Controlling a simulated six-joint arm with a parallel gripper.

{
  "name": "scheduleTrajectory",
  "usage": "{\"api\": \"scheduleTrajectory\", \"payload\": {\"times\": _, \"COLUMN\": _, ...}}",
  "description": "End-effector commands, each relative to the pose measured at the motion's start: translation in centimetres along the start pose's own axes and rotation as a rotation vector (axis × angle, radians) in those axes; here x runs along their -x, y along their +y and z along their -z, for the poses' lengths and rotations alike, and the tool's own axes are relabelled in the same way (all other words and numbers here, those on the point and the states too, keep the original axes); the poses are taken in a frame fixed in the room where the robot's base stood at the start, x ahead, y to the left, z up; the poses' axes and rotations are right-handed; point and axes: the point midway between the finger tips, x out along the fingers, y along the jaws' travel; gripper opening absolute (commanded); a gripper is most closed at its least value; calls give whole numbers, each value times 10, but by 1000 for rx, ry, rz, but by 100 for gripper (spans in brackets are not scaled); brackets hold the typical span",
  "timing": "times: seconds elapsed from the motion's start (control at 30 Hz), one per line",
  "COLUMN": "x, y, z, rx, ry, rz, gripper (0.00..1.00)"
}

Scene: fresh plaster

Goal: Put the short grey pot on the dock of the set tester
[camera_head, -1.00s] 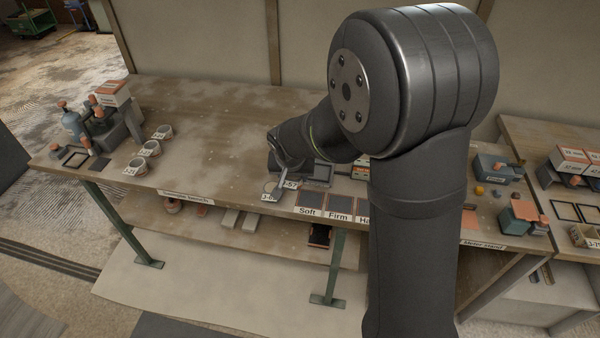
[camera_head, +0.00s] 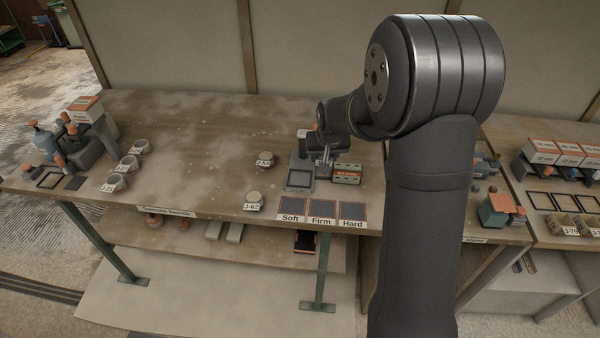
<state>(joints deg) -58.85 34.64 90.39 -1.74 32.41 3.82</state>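The set tester (camera_head: 299,162) appears to be the grey device with a square dark-framed plate, which looks like its dock (camera_head: 300,180), at the front. The dock looks bare. A short round grey pot with a pale top, tagged J-62 (camera_head: 254,198), stands left of the dock near the bench's front edge. A similar tagged pot (camera_head: 264,158) stands farther back; its tag is too small to read surely. My gripper (camera_head: 326,157) points down beside the tester's right side, behind the dock, apart from both pots. Its fingers are too small to show whether they are open.
Mats marked Soft, Firm and Hard (camera_head: 321,212) lie along the front edge. Three tagged pots (camera_head: 129,163) and another device (camera_head: 88,145) stand at the left. The bench (camera_head: 205,140) between is clear.

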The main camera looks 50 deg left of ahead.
Motion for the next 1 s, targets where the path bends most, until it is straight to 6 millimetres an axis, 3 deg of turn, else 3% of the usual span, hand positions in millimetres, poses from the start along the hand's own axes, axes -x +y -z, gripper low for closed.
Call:
{"api": "scheduleTrajectory", "payload": {"times": 0.2, "x": -36, "y": -46, "z": 7, "rx": 4, "ry": -2, "rz": 1, "gripper": 22}}
{"api": "scheduleTrajectory", "payload": {"times": 0.4, "x": -51, "y": -66, "z": 11, "rx": 1, "ry": 1, "rz": 0, "gripper": 22}}
{"api": "scheduleTrajectory", "payload": {"times": 0.57, "x": -61, "y": -68, "z": 8, "rx": -1, "ry": -1, "rz": -1, "gripper": 22}}
{"api": "scheduleTrajectory", "payload": {"times": 0.8, "x": -90, "y": -68, "z": -4, "rx": -1, "ry": 0, "rz": 0, "gripper": 22}}
{"api": "scheduleTrajectory", "payload": {"times": 1.0, "x": -90, "y": -68, "z": -4, "rx": -2, "ry": 1, "rz": 0, "gripper": 22}}
